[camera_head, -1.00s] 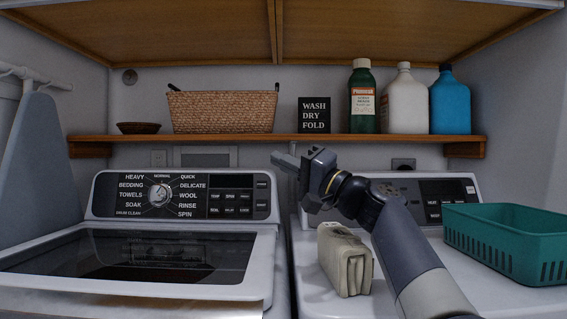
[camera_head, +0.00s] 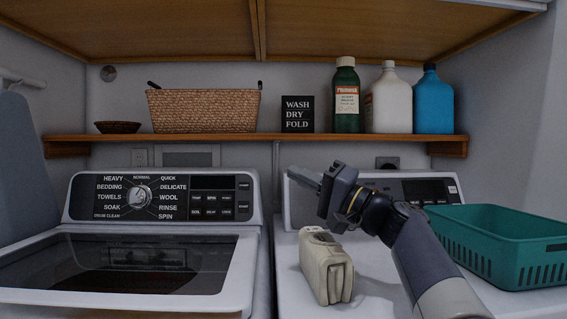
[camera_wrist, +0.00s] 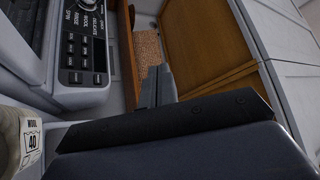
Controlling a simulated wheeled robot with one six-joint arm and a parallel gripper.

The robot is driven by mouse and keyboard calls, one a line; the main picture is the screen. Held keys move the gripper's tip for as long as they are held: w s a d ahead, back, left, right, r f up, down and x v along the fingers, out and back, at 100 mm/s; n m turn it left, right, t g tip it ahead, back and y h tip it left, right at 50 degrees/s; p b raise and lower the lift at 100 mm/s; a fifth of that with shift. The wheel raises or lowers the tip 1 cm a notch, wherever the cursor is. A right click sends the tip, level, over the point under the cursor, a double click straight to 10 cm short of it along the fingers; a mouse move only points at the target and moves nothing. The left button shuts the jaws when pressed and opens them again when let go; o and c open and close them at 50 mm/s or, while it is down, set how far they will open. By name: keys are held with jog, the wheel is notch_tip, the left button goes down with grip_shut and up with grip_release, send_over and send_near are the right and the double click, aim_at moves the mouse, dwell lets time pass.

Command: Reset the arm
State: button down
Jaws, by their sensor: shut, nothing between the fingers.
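My gripper (camera_head: 305,178) is shut and empty. It is raised above the right-hand machine (camera_head: 285,262), in front of its control panel, with its fingers pointing left. In the wrist view the shut fingers of my gripper (camera_wrist: 157,85) show in the middle. My arm reaches up from the lower right. A folded beige cloth bundle (camera_head: 327,268) stands on the machine top below my gripper, apart from it.
A teal basket (camera_head: 500,245) stands on the right-hand machine. The washer (camera_head: 150,200) with its dial is at left. A wooden shelf (camera_head: 260,137) above holds a wicker basket (camera_head: 205,110), a sign (camera_head: 297,114) and three bottles (camera_head: 386,98).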

jog(key=shift+d+f, duration=0.2)
jog(key=shift+d, duration=0.1)
jog(key=shift+a, duration=0.1)
jog(key=a+r+b, duration=0.2)
jog(key=a, duration=0.5)
jog(key=shift+a, duration=0.35)
jog(key=shift+r, duration=0.25)
